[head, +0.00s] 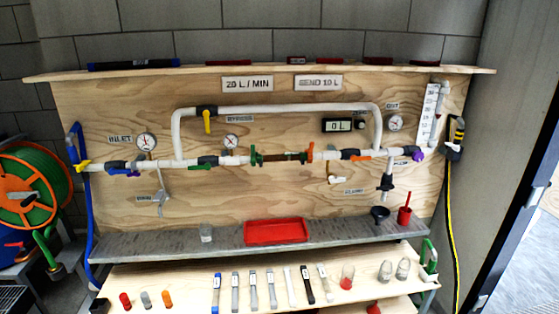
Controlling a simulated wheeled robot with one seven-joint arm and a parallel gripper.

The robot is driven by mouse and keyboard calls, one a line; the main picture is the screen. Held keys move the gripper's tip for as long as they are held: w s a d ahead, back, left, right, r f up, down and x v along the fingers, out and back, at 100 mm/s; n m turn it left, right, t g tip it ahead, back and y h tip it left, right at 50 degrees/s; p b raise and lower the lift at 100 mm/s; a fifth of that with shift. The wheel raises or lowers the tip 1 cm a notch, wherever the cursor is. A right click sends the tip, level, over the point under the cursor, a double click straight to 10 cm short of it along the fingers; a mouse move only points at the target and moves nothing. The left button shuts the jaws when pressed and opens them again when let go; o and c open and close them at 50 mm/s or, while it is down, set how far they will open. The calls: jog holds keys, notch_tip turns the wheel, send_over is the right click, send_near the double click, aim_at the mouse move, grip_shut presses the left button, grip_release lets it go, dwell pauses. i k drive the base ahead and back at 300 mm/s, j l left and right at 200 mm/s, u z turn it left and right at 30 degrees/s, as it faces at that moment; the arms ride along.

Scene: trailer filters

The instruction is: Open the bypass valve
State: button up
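The bypass valve (206,111) is a dark body on the upper white pipe loop, left of centre on the plywood panel. Its yellow handle (207,124) hangs straight down, across the line of the horizontal pipe. A small label (240,119), which seems to read BYPASS, is just right of the handle and below the pipe. Nothing covers the valve or its handle. My gripper is not in view.
A green-handled valve (204,162) and a gauge (231,142) sit below the bypass. A grey shelf (150,244) with a red tray (276,231) juts out below the panel. A wooden bench (190,275) with cartridges is in front. A hose reel (30,190) stands left.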

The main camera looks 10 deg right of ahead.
aim_at(205, 114)
jog(key=i+j, duration=0.2)
jog(key=j, duration=0.2)
jog(key=i+j, duration=0.45)
jog(key=j, duration=0.3)
jog(key=i+j, duration=0.25)
jog(key=j, duration=0.1)
